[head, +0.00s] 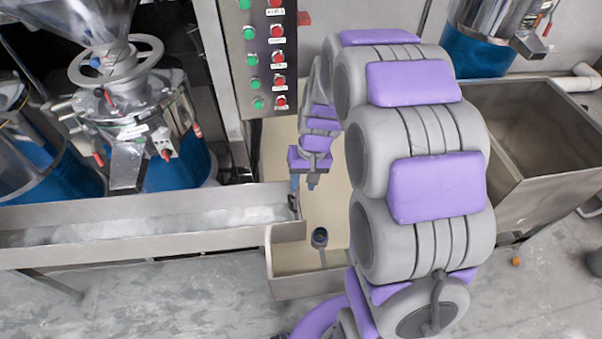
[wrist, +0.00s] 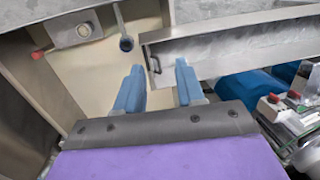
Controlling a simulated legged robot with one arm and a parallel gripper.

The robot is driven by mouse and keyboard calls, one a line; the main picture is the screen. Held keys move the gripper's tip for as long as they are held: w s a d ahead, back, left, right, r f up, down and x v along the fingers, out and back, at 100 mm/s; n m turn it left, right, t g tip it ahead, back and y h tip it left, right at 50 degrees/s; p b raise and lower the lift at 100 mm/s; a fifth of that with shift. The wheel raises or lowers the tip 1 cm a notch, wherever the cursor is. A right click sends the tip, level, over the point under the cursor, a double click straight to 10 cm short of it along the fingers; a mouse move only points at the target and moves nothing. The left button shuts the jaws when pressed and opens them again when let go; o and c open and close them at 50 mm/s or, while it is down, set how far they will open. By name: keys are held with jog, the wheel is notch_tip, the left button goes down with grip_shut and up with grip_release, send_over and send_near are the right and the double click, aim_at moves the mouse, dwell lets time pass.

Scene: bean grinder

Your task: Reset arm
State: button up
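My arm, grey with purple pads, rises on the right of the head view and bends over toward the middle. My gripper (head: 303,184) points down beside the end of the long metal trough. In the wrist view its two blue fingers (wrist: 158,68) stand apart with nothing between them, so my gripper is open. A black handle (wrist: 154,62) on the trough's end shows between and beyond the fingertips. I cannot tell its exact distance from them.
The metal trough (head: 150,238) runs left from a cream-floored bin (head: 275,165). A dark round-ended fitting (head: 320,238) stands in the bin. A button panel (head: 262,60) is behind, a grinder (head: 125,90) at left. A steel sink (head: 550,120) is at right.

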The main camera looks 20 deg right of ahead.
jog(key=s+r, duration=0.3)
jog(key=s, duration=0.6)
jog(key=s+a+r+n+g+h, duration=0.1)
jog(key=s+r, duration=0.3)
jog(key=s, duration=0.5)
jog(key=s+r+h, duration=0.1)
jog(key=s+r, duration=0.3)
jog(key=s, duration=0.5)
jog(key=shift+s+a+n+g, duration=0.2)
jog(key=shift+s+n+g, duration=0.1)
